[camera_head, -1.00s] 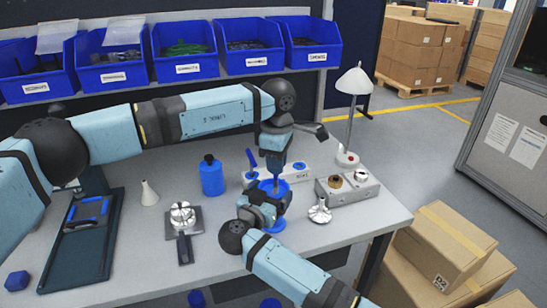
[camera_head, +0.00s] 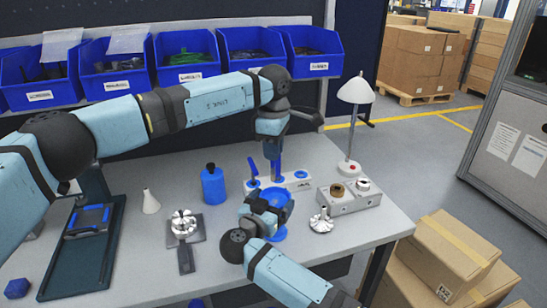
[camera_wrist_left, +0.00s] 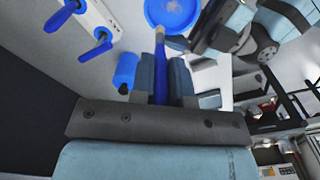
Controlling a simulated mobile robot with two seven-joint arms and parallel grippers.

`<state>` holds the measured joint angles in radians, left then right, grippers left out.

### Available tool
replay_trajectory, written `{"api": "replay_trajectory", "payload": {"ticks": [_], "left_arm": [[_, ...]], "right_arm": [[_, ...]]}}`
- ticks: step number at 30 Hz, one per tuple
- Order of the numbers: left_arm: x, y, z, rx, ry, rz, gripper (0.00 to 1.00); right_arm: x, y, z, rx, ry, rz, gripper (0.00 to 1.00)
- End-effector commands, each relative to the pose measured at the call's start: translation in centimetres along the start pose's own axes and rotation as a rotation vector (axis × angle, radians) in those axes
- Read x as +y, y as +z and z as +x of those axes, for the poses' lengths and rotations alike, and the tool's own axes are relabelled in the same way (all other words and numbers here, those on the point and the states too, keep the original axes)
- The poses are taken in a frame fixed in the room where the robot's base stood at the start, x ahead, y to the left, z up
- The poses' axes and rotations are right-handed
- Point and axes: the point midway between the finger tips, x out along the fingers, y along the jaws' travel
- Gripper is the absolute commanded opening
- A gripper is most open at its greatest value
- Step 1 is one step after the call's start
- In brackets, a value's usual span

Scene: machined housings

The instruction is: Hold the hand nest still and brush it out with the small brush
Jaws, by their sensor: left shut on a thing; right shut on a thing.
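The hand nest, a blue bowl (camera_head: 281,194) on a blue foot (camera_head: 279,234), stands near the bench's front edge. My right gripper (camera_head: 262,212) is shut on it from the front, partly hiding it. My left gripper (camera_head: 273,150) is above the nest, shut on the small brush (camera_head: 276,172), which hangs with its tip down. In the left wrist view, the brush's blue handle (camera_wrist_left: 160,80) sits between the fingers and its tip overlaps the edge of the blue bowl (camera_wrist_left: 170,12). I cannot tell whether the tip touches the bowl.
A blue bottle (camera_head: 212,186) and white cone (camera_head: 150,201) stand left. A silver part (camera_head: 321,222) and grey block (camera_head: 350,202) are right. A lamp (camera_head: 355,95) stands behind the block.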

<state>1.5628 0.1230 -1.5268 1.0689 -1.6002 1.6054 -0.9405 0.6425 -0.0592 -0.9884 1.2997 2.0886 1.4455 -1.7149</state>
Motion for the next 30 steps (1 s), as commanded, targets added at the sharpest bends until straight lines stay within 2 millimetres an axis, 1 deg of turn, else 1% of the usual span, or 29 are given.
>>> {"api": "replay_trajectory", "payload": {"ticks": [3,9,30], "left_arm": [[0.0,0.0,-1.2,0.0,0.001,0.0,0.0],[0.0,0.1,-2.5,-0.001,0.0,0.001,0.0],[0.0,-0.1,-2.7,0.003,0.001,0.0,0.0]], "right_arm": [[0.0,0.0,0.0,0.0,0.0,0.0,0.62],[0.0,0.0,0.0,0.0,0.0,0.0,0.62],[0.0,0.0,0.0,0.0,0.0,0.0,0.62]]}}
